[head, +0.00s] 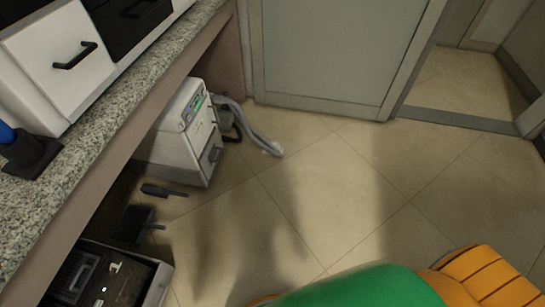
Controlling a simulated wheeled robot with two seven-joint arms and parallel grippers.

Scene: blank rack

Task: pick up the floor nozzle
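Two small dark pieces lie on the floor under the counter's edge: a flat bar-like piece (163,191) and a wider dark piece (138,221) with a short stub. Either could be the floor nozzle; I cannot tell which from this view. A pale grey boxy machine (183,140) with a small lit panel stands on the floor behind them. A grey hose (257,137) curves from its right side, and its light-coloured end rests on the floor. Neither of my grippers is in view.
A speckled stone counter (112,107) overhangs the floor pieces from the left, with white and black drawer units on top. An open dark-and-grey case (105,277) stands at lower left. A grey panel (335,50) closes the back. Tiled floor (345,195) in the middle is clear.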

